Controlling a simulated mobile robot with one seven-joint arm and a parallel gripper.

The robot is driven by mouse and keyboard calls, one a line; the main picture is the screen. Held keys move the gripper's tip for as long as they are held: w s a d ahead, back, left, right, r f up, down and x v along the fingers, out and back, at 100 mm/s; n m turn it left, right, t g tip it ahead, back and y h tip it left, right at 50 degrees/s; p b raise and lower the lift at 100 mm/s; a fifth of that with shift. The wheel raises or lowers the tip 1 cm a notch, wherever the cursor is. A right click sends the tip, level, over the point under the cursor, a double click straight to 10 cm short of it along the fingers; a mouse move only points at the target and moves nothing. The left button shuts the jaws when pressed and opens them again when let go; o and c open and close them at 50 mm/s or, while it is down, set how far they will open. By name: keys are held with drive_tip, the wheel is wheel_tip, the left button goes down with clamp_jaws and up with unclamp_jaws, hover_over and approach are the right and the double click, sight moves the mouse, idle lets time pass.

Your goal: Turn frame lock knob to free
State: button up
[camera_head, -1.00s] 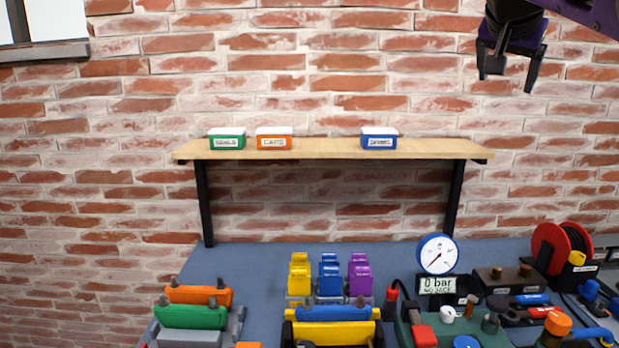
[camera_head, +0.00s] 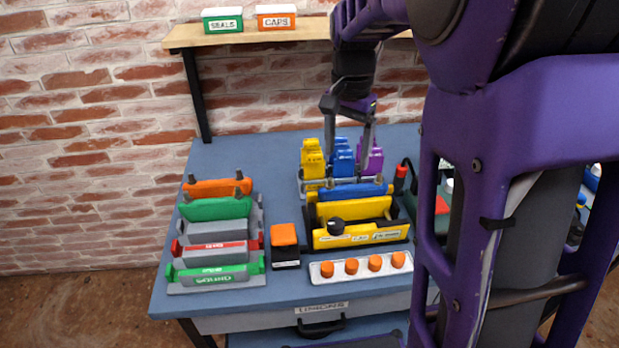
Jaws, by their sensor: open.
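A black round knob (camera_head: 336,226) sits on the front of a yellow frame (camera_head: 362,234), with small white labels to its right that are too small to read. I take it to be the frame lock knob; its setting cannot be made out. A blue bar (camera_head: 356,191) lies across behind the yellow frame's panels. My gripper (camera_head: 347,160) points down with its fingers apart and nothing seen between them. It is beyond the frame in the picture, in front of or above the blue blocks (camera_head: 342,152), apart from the knob.
Yellow blocks (camera_head: 313,158) and purple blocks (camera_head: 371,153) flank the gripper. A strip with several orange caps (camera_head: 352,267) and an orange-topped black box (camera_head: 285,246) lie nearby. A rack of coloured bars (camera_head: 216,235) stands left. My arm hides the table's right side.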

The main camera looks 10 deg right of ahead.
drive_tip(key=a+f, duration=0.1)
drive_tip(key=f, duration=0.1)
drive_tip(key=b, duration=0.3)
approach(336, 223)
drive_tip(key=shift+g, duration=0.3)
drive_tip(key=f, duration=0.8)
drive_tip(key=shift+w+d+f, duration=0.15)
drive_tip(key=shift+w+f, duration=0.1)
drive_tip(key=shift+f, duration=0.1)
clamp_jaws()
